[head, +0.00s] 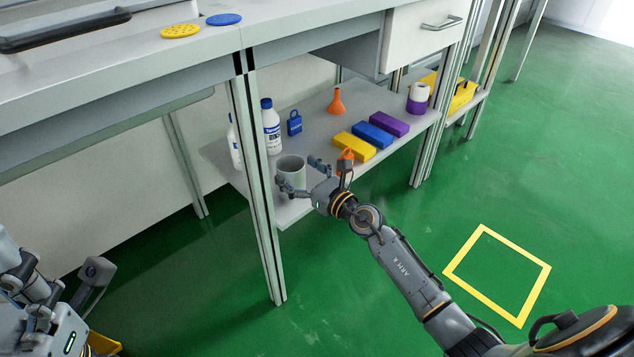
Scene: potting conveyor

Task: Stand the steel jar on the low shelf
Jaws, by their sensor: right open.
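The steel jar (290,170), a pale grey open-topped cylinder, stands upright on the low shelf (320,130) near its front left end, just right of the front table leg. My right gripper (299,173) is open at the jar's front right side, its fingers spread. One finger crosses in front of the jar's lower part, and I cannot tell whether it touches. Part of my left arm (60,300) shows at the lower left corner, far from the shelf; its jaw state is unclear.
White bottles (271,128), a blue padlock-shaped item (294,123) and an orange funnel (337,103) stand behind. Yellow (354,146), blue (374,134) and purple (389,123) blocks lie to the right. The table leg (258,190) stands close left of the jar.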

